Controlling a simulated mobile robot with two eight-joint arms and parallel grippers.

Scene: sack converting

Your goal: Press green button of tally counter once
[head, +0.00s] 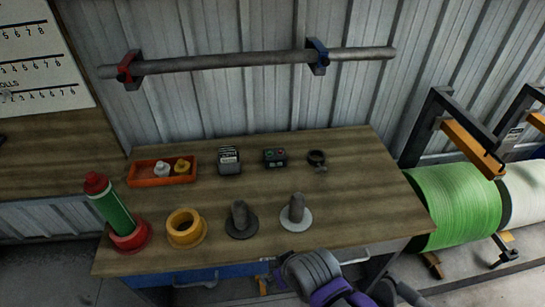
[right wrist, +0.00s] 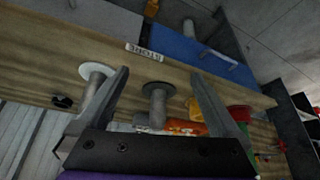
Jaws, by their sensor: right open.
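The tally counter (head: 275,158) is a small dark box with a green button (head: 268,154) and a red button on it. It sits toward the back of the wooden workbench (head: 330,180) in the head view. I cannot make it out in the right wrist view. My right gripper (right wrist: 160,75) is open and empty in the right wrist view, its two grey fingers spread near the bench's front edge. In the head view my right arm is at the bottom, in front of the bench and well short of the counter. My left gripper is not in view.
An orange tray (head: 145,180), a dark box with white labels (head: 229,160) and a dark ring (head: 317,158) share the back row. In front stand a green-and-red bottle (head: 110,207), a yellow ring (head: 185,228) and two upright posts on discs (head: 241,220) (head: 296,213).

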